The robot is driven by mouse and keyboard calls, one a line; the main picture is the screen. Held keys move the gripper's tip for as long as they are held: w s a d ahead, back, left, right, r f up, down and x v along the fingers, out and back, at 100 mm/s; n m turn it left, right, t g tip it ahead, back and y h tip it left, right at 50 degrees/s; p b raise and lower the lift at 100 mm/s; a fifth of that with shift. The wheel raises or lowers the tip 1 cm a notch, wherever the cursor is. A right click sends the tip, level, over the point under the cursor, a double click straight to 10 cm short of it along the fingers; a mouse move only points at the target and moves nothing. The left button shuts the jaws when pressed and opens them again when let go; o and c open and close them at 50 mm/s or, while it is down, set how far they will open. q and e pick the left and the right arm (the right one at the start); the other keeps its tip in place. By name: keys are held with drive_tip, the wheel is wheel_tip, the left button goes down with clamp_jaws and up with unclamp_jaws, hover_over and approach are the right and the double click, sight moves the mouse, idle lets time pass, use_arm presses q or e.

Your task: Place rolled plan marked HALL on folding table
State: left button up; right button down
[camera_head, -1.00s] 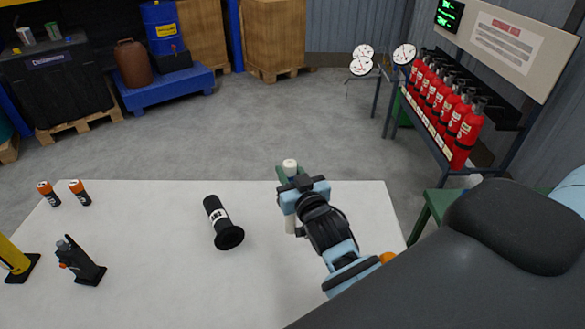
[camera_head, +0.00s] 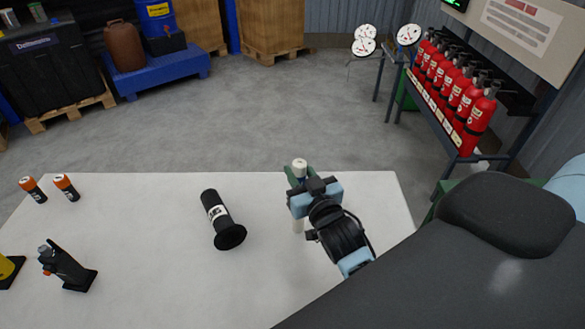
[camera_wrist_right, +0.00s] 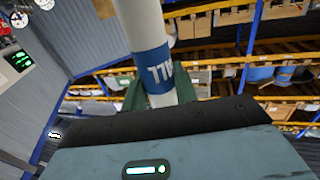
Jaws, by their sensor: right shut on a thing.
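The rolled plan is a slim white tube (camera_head: 300,163), held upright at the right part of the white table (camera_head: 270,290). In the right wrist view the roll (camera_wrist_right: 138,25) has a blue band, on which part of the lettering reads "ALL". My right gripper (camera_head: 299,178) is shut on it, with green fingers on both sides. The roll's lower end shows below the gripper, over the tabletop. I cannot tell whether it touches the surface. My left gripper is not in view.
A black flared cylinder (camera_head: 216,213) with a white label lies left of the gripper. Two orange-capped cylinders (camera_head: 66,188) and a dark device (camera_head: 66,266) are farther left. Red extinguishers (camera_head: 466,92) line a rack at right. The tabletop around the roll is bare.

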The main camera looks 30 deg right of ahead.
drive_tip(key=shift+s+r, duration=0.1)
drive_tip(key=shift+r, duration=0.05)
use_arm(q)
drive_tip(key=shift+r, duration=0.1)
use_arm(e)
drive_tip(key=c, duration=1.1)
unclamp_jaws()
drive_tip(key=shift+r, duration=0.1)
drive_tip(key=shift+s+a, duration=0.1)
drive_tip(key=shift+s, duration=0.15)
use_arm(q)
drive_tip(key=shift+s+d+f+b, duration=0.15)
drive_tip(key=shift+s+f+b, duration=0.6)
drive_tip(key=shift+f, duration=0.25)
use_arm(e)
drive_tip(key=shift+s+a, duration=0.3)
drive_tip(key=shift+s, duration=1.6)
drive_tip(key=shift+s+a, duration=0.25)
drive_tip(key=shift+s, duration=1.6)
drive_tip(key=shift+s+a, duration=0.3)
drive_tip(key=shift+s, duration=1.6)
